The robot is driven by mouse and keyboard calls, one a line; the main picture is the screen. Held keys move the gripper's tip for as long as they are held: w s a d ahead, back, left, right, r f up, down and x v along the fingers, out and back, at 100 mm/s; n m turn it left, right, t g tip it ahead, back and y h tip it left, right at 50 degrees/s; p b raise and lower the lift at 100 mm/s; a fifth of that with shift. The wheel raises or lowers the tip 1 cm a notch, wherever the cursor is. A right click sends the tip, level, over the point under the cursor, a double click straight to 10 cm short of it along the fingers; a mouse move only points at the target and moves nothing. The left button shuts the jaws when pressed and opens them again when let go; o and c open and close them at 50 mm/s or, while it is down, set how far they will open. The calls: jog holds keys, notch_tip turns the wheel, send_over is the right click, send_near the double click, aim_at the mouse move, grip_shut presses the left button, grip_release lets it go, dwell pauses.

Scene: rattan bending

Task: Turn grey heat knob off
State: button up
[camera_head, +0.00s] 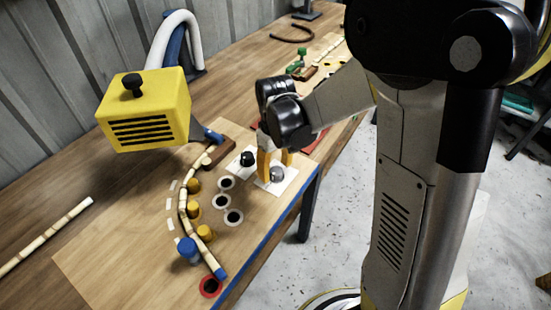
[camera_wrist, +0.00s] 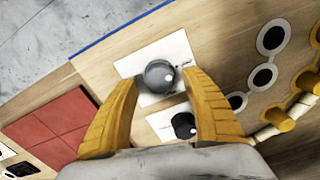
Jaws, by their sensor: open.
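The grey heat knob (camera_wrist: 159,76) sits on a white plate (camera_wrist: 183,45) in the wrist view. It also shows in the head view (camera_head: 277,174), low beside the fingers. My gripper (camera_wrist: 161,82) has its two yellow fingers apart, one on each side of the grey knob, with nothing clamped between them. It points down at the plate in the head view (camera_head: 274,160). A black knob (camera_wrist: 184,125) on a second white plate lies nearer the wrist; the head view shows it left of my fingers (camera_head: 247,159). Whether a finger touches the grey knob I cannot tell.
A yellow vented heater box (camera_head: 146,112) stands at the left. A bent rattan pole (camera_head: 185,205) curves around yellow pegs (camera_head: 194,209) and a blue peg (camera_head: 188,250). White-ringed holes (camera_head: 233,217) lie between pegs and plates. The blue board edge (camera_head: 268,246) is close by.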

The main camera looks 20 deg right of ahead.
aim_at(276, 170)
notch_tip(276, 170, up, 11)
dwell(0.3)
jog(key=shift+s+r, duration=0.1)
jog(key=shift+r, duration=0.05)
jog(key=s+r+m+t, duration=0.4)
jog(key=s+t, duration=0.3)
jog(key=s, duration=0.6)
